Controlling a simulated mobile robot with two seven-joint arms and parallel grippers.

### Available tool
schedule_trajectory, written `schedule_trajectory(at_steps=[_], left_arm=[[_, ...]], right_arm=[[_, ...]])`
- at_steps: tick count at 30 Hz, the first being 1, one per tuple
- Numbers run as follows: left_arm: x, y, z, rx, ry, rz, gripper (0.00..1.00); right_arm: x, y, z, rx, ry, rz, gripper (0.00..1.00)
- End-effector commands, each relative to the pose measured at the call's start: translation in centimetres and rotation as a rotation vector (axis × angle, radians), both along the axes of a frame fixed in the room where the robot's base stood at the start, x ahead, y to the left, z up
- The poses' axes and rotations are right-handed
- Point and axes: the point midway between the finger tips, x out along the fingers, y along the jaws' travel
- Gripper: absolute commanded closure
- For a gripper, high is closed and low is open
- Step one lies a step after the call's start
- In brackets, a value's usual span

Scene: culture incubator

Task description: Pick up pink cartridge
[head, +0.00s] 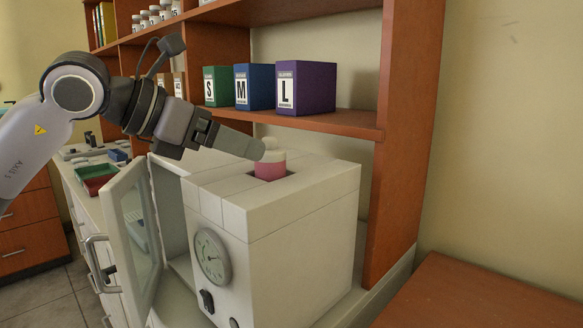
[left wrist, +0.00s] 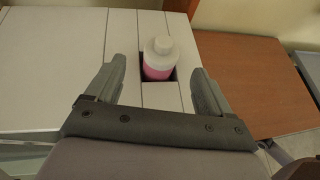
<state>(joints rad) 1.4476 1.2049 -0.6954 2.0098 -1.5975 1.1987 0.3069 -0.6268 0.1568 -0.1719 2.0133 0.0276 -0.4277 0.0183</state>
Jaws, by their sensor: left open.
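The pink cartridge (head: 271,165) is a bottle with pink contents and a white top. It stands upright in a square opening in the top of the white incubator (head: 290,213), its upper part above the surface. It also shows in the left wrist view (left wrist: 158,60). My left gripper (head: 262,149) is open at the cartridge's top, seen from the side in the head view. In the left wrist view its two fingers (left wrist: 160,75) are spread wide, one on each side of the cartridge, with gaps between. The cartridge's lower part is hidden in the opening. My right gripper is not in view.
The incubator's glass door (head: 132,235) stands open at the left. A wooden shelf (head: 330,121) behind holds green, blue and purple boxes (head: 306,88) above the incubator. A brown wooden surface (head: 480,295) lies at the right, with bare wall above it.

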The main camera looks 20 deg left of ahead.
Motion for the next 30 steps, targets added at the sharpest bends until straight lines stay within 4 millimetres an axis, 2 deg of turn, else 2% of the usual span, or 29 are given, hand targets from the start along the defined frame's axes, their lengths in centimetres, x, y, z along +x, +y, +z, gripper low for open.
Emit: schedule_trajectory(at_steps=[8, 16, 25, 26, 30], left_arm=[[2.0, -1.2, -1.0, 0.000, 0.002, 0.000, 0.18], [4.9, -3.1, -2.6, -0.001, 0.003, 0.000, 0.18], [5.5, -3.4, -3.0, -0.001, 0.002, 0.001, 0.18], [5.5, -3.4, -3.0, 0.000, 0.001, 0.000, 0.21], [5.4, -3.4, -3.0, 0.000, 0.001, 0.000, 0.67]], right_arm=[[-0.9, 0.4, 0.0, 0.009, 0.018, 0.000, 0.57], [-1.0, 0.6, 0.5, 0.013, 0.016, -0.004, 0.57], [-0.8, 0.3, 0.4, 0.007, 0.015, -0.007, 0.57], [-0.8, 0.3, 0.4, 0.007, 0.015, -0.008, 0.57], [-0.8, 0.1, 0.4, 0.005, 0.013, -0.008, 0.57]])
